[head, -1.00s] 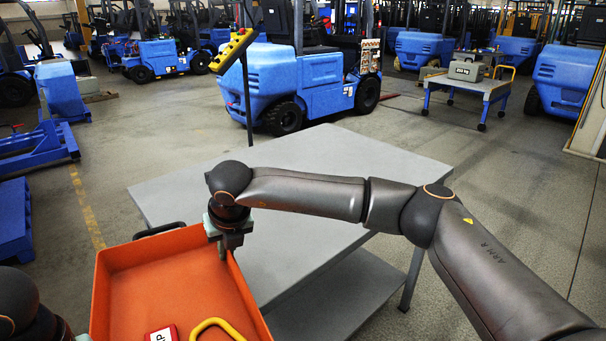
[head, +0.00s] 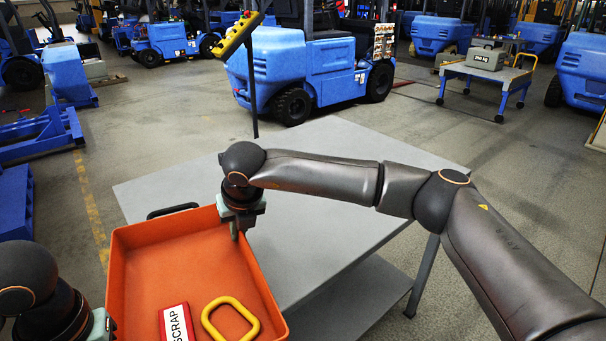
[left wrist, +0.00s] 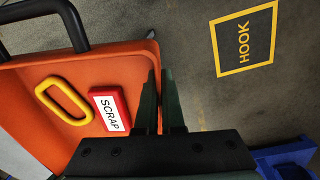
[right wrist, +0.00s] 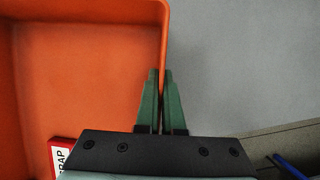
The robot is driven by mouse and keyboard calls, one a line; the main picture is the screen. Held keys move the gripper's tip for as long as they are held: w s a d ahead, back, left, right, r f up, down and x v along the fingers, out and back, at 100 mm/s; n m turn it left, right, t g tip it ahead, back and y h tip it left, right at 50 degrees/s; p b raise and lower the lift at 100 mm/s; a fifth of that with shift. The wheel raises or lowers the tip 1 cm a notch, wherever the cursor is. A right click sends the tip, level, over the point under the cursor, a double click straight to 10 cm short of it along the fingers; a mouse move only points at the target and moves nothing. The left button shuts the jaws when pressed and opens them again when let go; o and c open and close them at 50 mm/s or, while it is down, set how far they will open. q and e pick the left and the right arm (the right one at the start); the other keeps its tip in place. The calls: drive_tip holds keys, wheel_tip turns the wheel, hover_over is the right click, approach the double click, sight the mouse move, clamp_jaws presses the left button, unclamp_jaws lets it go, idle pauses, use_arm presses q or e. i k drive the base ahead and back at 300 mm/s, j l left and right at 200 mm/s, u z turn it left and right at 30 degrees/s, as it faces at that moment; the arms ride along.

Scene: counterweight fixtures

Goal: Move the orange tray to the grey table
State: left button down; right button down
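The orange tray (head: 165,262) is at the lower left of the head view, with a black handle (head: 172,210) at its far end. It holds a yellow ring (head: 231,318) and a red-and-white SCRAP block (head: 176,322). My right gripper (head: 236,232) is shut on the tray's right wall; its fingers (right wrist: 160,85) straddle the wall in the right wrist view. My left gripper (left wrist: 160,85) is shut on the opposite wall. The grey table (head: 330,165) lies beyond and right of the tray; the tray's far part overlaps it in the picture. I cannot tell whether they touch.
The visible tabletop is bare. A lower shelf (head: 350,300) sits under it. A yellow pendant control (head: 238,35) on a pole stands behind the table, with a blue forklift (head: 300,75) beyond. A HOOK floor mark (left wrist: 244,40) lies beside the tray's left side.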

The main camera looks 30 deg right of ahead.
sight(269, 222)
drive_tip(key=i+l, duration=0.45)
drive_tip(key=l, duration=0.25)
drive_tip(key=i+l, duration=0.25)
drive_tip(key=l, duration=0.15)
